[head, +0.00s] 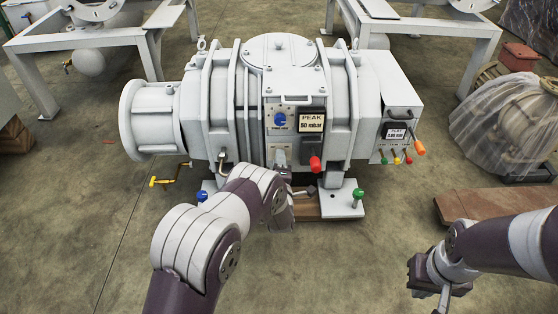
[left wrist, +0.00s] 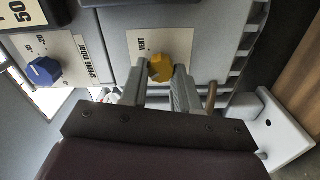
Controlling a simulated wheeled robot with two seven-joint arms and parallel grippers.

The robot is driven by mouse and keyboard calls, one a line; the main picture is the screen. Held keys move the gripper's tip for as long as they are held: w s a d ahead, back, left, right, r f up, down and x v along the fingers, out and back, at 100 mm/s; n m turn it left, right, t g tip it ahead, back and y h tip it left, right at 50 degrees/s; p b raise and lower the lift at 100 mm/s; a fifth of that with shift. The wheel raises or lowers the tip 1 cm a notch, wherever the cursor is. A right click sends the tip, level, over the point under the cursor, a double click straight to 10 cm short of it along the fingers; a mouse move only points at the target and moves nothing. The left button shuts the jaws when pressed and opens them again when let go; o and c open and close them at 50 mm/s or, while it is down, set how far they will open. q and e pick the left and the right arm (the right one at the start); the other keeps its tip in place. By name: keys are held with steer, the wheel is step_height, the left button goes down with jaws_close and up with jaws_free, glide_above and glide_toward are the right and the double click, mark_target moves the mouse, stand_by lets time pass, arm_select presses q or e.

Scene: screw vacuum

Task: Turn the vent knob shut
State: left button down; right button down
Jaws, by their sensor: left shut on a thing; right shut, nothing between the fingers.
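The vent knob (left wrist: 174,66) is yellow and sits on a pale label plate marked VENT on the grey machine's front, in the left wrist view. My left gripper (left wrist: 167,75) is shut on this knob, one finger on each side of it. In the head view my left arm reaches up to the front of the pump (head: 228,110), and the arm and gripper hide the knob there. My right gripper (head: 441,294) is shut and empty, low at the right, well away from the pump.
A blue knob (left wrist: 43,71) is on the panel beside the vent plate; it shows above my left gripper in the head view. A red knob (head: 315,163) sticks out just right of my left gripper. An orange-tipped lever (head: 418,148) stands further right. Floor between the arms is clear.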

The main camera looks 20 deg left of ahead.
arm_select(q)
steer(key=shift+s+f+n, duration=0.1)
steer(key=shift+f+n, duration=0.05)
steer(key=shift+n, duration=0.95)
steer(key=c, duration=0.8)
jaws_free()
steer(key=p+v, duration=0.7)
steer(key=v, duration=0.5)
steer(key=shift+s+d, duration=0.15)
steer(key=shift+s, duration=0.2)
